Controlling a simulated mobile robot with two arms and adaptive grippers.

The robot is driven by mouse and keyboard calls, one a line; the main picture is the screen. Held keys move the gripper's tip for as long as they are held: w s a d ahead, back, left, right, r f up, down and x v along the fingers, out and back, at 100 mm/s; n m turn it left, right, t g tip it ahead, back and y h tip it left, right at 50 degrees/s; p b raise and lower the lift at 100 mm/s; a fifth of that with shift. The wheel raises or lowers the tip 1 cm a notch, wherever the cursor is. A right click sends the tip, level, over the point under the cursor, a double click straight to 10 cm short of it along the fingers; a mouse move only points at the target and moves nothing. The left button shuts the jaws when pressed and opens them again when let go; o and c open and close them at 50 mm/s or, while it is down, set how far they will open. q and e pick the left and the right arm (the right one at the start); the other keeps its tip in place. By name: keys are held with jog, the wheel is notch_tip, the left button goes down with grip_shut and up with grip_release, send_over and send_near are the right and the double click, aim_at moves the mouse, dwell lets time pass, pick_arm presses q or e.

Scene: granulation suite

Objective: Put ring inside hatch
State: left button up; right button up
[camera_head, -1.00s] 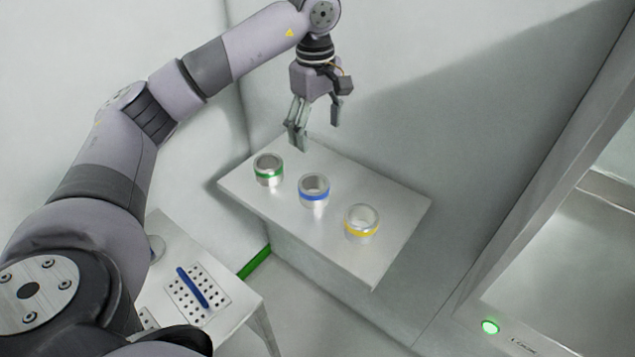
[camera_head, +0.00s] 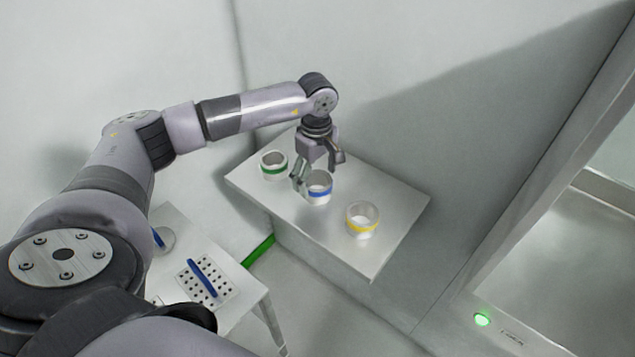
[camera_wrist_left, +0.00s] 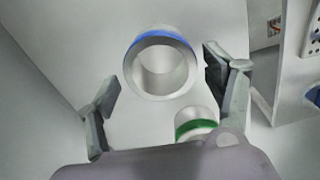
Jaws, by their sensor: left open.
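Three metal rings stand upright on a wall shelf (camera_head: 300,220) in the head view. One has a green band (camera_head: 274,165), one a blue band (camera_head: 319,187), one a yellow band (camera_head: 362,219). My left gripper (camera_head: 316,180) is open, pointing down at the blue-banded ring and partly covering it. In the left wrist view, the blue-banded ring (camera_wrist_left: 160,68) lies between and ahead of the open fingers, with clear space to each finger. The green-banded ring (camera_wrist_left: 196,123) shows below it, partly hidden. The hatch (camera_head: 585,240) is an opening at the right, only partly in view.
A lower table (camera_head: 235,312) at the left bears a perforated plate with a blue handle (camera_head: 202,278). A green light (camera_head: 482,319) glows on the panel by the hatch. The wall stands close behind the shelf.

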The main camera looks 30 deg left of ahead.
aim_at(316, 184)
pick_arm(q)
jog(key=shift+f+p, duration=0.3)
jog(key=shift+f, duration=1.2)
jog(key=shift+c, duration=0.2)
jog(key=c, duration=1.3)
jog(key=shift+a, duration=0.1)
jog(key=shift+c, duration=1)
jog(key=shift+r, duration=0.15)
